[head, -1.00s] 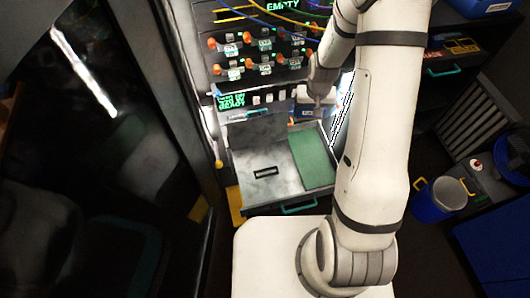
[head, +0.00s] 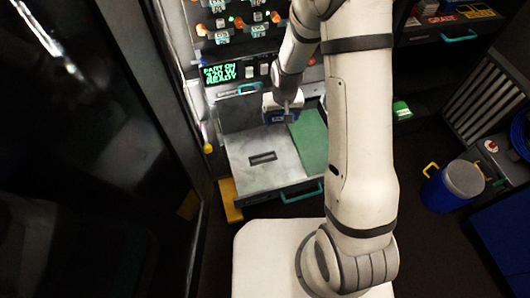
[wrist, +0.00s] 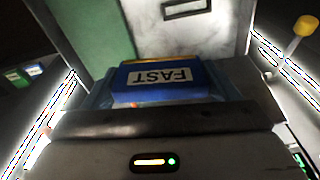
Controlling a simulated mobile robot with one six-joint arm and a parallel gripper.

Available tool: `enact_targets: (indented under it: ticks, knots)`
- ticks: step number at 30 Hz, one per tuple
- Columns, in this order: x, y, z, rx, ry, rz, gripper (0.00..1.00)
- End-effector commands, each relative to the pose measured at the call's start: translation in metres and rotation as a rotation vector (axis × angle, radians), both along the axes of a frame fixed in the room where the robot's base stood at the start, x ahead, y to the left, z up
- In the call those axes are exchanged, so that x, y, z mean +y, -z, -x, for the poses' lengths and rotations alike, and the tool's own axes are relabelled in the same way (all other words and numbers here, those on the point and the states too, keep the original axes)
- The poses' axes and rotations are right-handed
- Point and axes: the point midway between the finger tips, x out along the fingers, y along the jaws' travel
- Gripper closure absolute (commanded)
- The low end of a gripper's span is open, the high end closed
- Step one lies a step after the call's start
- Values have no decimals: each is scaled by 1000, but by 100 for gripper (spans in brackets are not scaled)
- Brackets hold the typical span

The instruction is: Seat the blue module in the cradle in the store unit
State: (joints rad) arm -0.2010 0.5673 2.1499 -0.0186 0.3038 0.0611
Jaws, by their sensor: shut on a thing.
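My gripper (head: 284,108) is shut on the blue module (head: 278,117) and holds it above the back part of the open drawer (head: 240,168). In the wrist view the blue module (wrist: 158,86) fills the middle and carries a white "FAST" label, seen upside down. The grip contact itself is mostly hidden. A dark framed recess (head: 262,158), which looks like the cradle, lies empty in the drawer floor, in front of and left of the module. It also shows at the top edge of the wrist view (wrist: 186,8).
A green mat (head: 309,140) covers the drawer's right side. The teal handle (head: 300,192) is on the drawer's front. A green-lettered display (head: 219,73) reading "READY" is above left. A blue bucket (head: 452,187) stands at the right. Dark glass fills the left.

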Motion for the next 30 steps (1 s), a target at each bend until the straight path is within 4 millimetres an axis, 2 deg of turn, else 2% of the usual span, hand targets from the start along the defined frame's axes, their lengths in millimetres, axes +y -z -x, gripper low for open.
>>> enact_targets:
  ticks: [1,3,9,12,17,30]
  knots:
    - [9,32,2,0,-17,0,35]
    - [19,52,4,0,-38,1,35]
    - [44,100,10,-1,-89,0,35]
    - [52,114,13,-1,-106,1,35]
    - [59,123,15,-1,-120,0,35]
    - [60,122,16,0,-121,1,35]
